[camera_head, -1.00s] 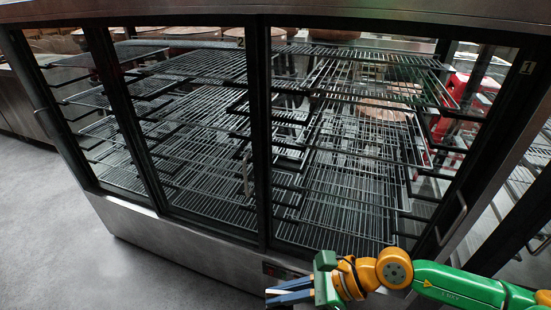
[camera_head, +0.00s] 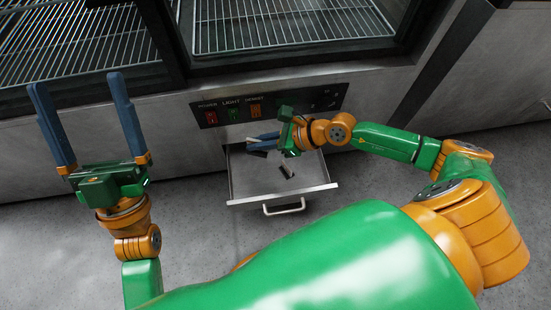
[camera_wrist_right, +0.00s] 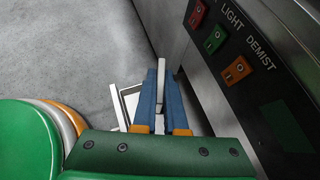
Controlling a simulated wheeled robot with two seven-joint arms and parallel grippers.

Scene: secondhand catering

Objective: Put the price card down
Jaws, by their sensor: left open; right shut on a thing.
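The price card shows as a thin white piece (camera_head: 253,140) between the finger ends of my right gripper (camera_head: 262,142). My right gripper is shut on it, above the open drawer (camera_head: 238,178) under the control panel. In the right wrist view the card's white edge (camera_wrist_right: 163,68) sticks out past the blue fingers (camera_wrist_right: 158,98), with most of it hidden between them. My left gripper (camera_head: 79,84) is open and empty, its fingers pointing up the picture in front of the glass cabinet.
The control panel (camera_head: 268,103) with red, green and orange switches is just behind my right gripper. Small dark and pale items (camera_head: 286,169) lie in the drawer, which has a bar handle (camera_head: 284,207). Wire shelves (camera_head: 290,22) stand behind glass. Grey floor lies below.

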